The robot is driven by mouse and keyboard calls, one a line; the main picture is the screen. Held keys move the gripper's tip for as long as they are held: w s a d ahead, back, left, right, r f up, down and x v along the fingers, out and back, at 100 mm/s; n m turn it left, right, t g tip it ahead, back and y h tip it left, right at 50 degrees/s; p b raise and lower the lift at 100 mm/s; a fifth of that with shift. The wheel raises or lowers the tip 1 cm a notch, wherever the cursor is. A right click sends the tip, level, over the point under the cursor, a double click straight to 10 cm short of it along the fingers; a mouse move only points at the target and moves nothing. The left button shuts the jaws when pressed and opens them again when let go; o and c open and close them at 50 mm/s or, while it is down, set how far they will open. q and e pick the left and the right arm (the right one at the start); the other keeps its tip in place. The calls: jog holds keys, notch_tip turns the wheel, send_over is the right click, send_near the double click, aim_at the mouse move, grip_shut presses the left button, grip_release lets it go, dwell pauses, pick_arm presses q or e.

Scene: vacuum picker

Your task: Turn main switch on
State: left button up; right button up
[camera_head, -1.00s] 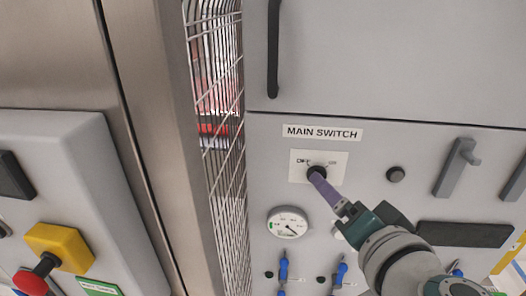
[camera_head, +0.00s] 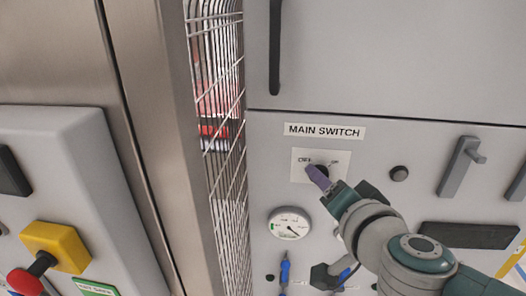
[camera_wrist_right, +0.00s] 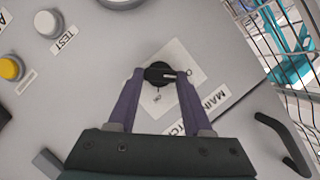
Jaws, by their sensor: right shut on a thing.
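The main switch is a black round knob (camera_wrist_right: 158,75) on a white plate (camera_head: 304,177) under the "MAIN SWITCH" label (camera_head: 324,131). The plate has an OFF mark at its upper left and an ON mark at its upper right in the head view. My right gripper (camera_head: 316,174) is at the knob, and its purple fingers stand on either side of it in the wrist view (camera_wrist_right: 159,75), shut on it. The knob's white line points to the right in the wrist view, towards the mark on the OFF side. My left gripper is out of view.
A round gauge (camera_head: 290,224) and a blue-handled valve (camera_head: 284,272) sit below the switch. A black button (camera_head: 399,173) and a grey lever (camera_head: 458,166) are to the right. A wire mesh guard (camera_head: 220,130) stands at the left.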

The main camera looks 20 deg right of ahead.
grip_shut()
jog(key=m+t+b, duration=0.2)
jog(key=m+b, duration=0.3)
jog(key=b, duration=0.2)
jog(key=f+m+t+b, duration=0.1)
jog(key=m+t+b, duration=0.1)
jog(key=m+b, duration=0.4)
jog(key=m+t+h+b, duration=0.1)
jog(key=m+t+b, duration=0.1)
jog(key=m+b, duration=0.4)
jog(key=shift+f+b, duration=0.25)
jog(key=shift+b, duration=1.85)
jog(key=o, duration=0.6)
grip_release()
